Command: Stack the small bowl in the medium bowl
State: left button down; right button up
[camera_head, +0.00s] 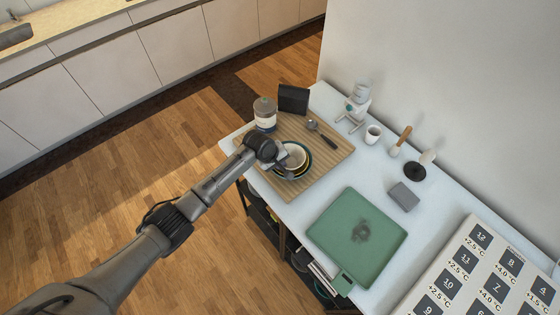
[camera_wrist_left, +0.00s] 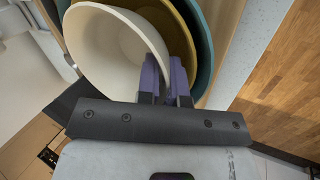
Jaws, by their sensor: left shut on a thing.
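The small cream-white bowl (camera_head: 295,154) is in the head view, above or in the yellow medium bowl, whose rim shows beside it. In the left wrist view the cream bowl (camera_wrist_left: 112,48) overlaps the yellow bowl (camera_wrist_left: 177,38), and a teal bowl (camera_wrist_left: 205,45) lies outside both. I cannot tell whether the cream bowl rests on the yellow one. My left gripper (camera_head: 282,163) is at the bowls' near-left side. In the wrist view its purple fingers (camera_wrist_left: 165,80) are shut on the cream bowl's rim, one finger inside it. My right gripper is not in view.
The bowls are on a striped wooden board (camera_head: 325,163) on the white counter (camera_head: 310,203). A lidded jar (camera_head: 265,114), a black box (camera_head: 293,98) and a dark-handled spoon (camera_head: 322,134) stand or lie nearby. A green mat (camera_head: 340,225) lies to the right.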

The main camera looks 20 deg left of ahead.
pick_arm(q)
jog(key=c, duration=1.5)
grip_release()
jog(key=shift+c, duration=0.2)
jog(key=shift+r, duration=0.15)
jog(key=shift+r, duration=0.35)
jog(key=v, duration=1.2)
jog(key=shift+p, duration=0.35)
jog(key=shift+s, duration=0.1)
jog(key=s+d+f+m, duration=0.4)
jog(key=s+f, duration=0.2)
jog(key=s, duration=0.4)
jog(key=s+a+f+m+y, duration=0.1)
jog(key=s+m+y, duration=0.2)
jog(key=s, duration=2.3)
jog(key=m, duration=0.5)
jog(key=shift+s, duration=0.2)
